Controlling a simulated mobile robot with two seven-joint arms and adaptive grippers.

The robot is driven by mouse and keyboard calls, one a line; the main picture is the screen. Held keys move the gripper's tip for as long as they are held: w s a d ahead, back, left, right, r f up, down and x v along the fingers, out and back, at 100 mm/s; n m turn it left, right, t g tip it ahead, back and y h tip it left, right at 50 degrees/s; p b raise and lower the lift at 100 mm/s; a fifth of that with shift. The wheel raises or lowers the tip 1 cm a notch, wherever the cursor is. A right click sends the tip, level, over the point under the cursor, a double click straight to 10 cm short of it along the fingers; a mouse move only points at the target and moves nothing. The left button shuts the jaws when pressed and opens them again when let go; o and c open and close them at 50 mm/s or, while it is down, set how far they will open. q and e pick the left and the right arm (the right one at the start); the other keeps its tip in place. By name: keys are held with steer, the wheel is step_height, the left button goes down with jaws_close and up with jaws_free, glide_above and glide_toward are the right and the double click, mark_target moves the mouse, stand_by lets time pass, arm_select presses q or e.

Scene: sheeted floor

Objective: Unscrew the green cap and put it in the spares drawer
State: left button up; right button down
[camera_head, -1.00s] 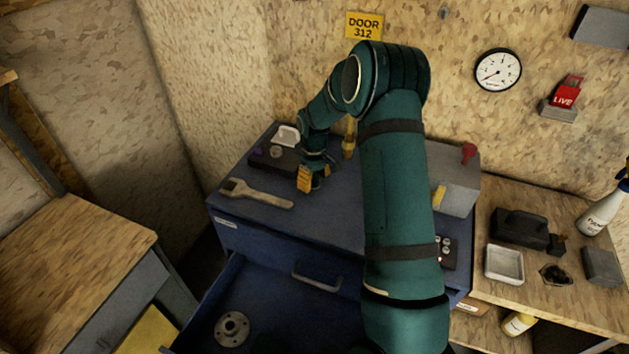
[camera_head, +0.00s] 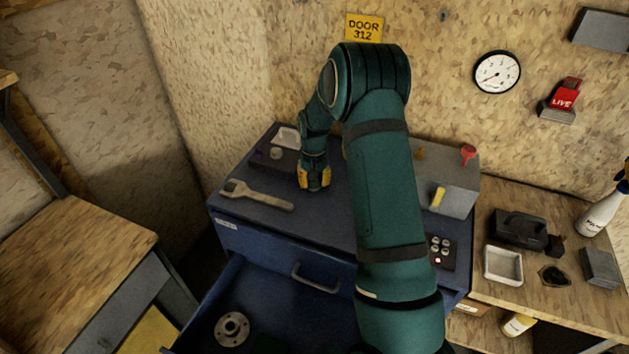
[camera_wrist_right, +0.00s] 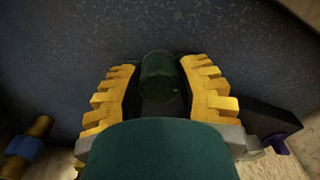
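A dark green cylinder that looks like the cap (camera_wrist_right: 160,75) stands between my right gripper's fingers in the right wrist view, with narrow dark gaps beside it. My right gripper (camera_head: 314,182) points down over the blue cabinet top (camera_head: 235,207), and its yellow fingers (camera_wrist_right: 160,90) straddle the cap. They look open, though contact on the sides is hard to judge. The gripper hides the cap in the head view. Below, an open blue drawer (camera_head: 268,300) holds a grey flange (camera_head: 232,329). I cannot read whether it is labelled spares. My left gripper is out of view.
A grey box (camera_head: 452,196) and a button panel (camera_head: 441,251) are at the right, beyond my arm.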

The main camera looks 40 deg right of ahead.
steer(key=c, duration=1.4)
jaws_free()
jaws_close()
steer(key=n, duration=0.4)
steer(key=shift+n+b, duration=0.4)
steer(key=n, duration=0.8)
steer(key=shift+n, duration=0.3)
steer(key=shift+o, duration=0.4)
jaws_free()
steer(key=shift+n, duration=0.3)
jaws_close()
steer(key=shift+r+p, duration=0.1)
steer(key=shift+p, duration=0.2)
steer(key=shift+r+p, duration=0.35)
steer(key=shift+r, duration=0.15)
